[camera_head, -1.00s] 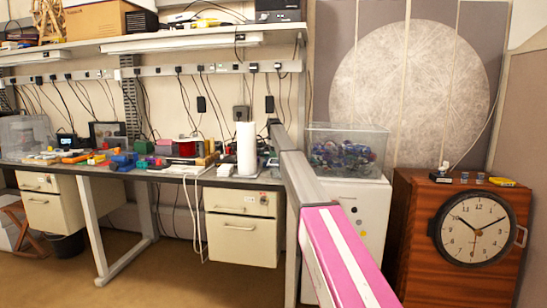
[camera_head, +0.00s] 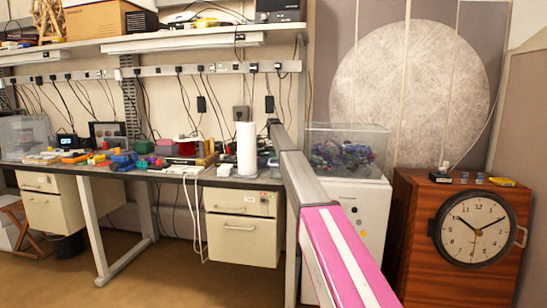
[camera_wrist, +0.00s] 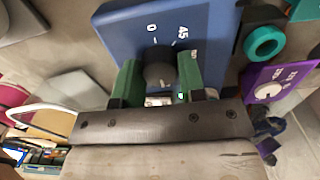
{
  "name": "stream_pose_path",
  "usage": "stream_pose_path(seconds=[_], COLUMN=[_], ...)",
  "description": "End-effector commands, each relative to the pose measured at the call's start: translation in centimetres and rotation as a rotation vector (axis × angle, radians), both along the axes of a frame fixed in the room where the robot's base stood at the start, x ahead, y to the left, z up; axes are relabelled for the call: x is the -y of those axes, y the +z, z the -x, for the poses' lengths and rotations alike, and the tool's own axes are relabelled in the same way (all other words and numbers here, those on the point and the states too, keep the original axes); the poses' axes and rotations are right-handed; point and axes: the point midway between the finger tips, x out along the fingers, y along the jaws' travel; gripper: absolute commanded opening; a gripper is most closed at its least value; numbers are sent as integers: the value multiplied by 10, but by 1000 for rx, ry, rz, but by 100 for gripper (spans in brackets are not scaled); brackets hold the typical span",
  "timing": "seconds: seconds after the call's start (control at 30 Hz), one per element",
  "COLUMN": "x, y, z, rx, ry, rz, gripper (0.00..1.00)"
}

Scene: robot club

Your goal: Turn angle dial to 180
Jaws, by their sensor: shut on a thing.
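In the wrist view, a blue panel (camera_wrist: 112,28) with white marks, including a 0 and a 45, carries a black round dial (camera_wrist: 160,62). A pale line shows on the dial's face. My gripper (camera_wrist: 159,76) has a green finger on each side of the dial and is shut on it. The dial's lower edge is close to the gripper body, and part of the scale is hidden by the fingers. In the head view my arm reaches toward the workbench; I cannot make out the gripper or the dial there.
A purple panel (camera_wrist: 270,88) with white numbers and a teal ring (camera_wrist: 263,42) lie right of the blue panel. In the head view, the cluttered workbench (camera_head: 150,172) has a white paper roll (camera_head: 246,150). A clear bin (camera_head: 346,150) and a wooden cabinet with a clock (camera_head: 474,228) stand right.

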Motion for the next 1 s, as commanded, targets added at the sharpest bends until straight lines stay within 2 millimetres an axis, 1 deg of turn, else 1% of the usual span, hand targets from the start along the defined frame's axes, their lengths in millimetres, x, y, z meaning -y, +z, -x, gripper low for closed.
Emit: stream_pose_path(seconds=[0.17, 0.2, 0.27, 0.57, 0.67, 0.77, 0.87, 1.0], x=[0, 0, 0, 0, 0, 0, 0, 0], y=[1, 1, 1, 1, 4, 11, 23, 47], z=[-1, -1, -1, 0, 0, -1, -1, -1], rx=[2, 2, 2, 1, 1, 1, 1, 2], ry=[-1, -1, -1, 0, 0, 0, 0, 0], rz=[0, 0, 0, 0, 0, 0, 0, 0], gripper=[14, 44, 63, 63, 63, 63, 63, 63])
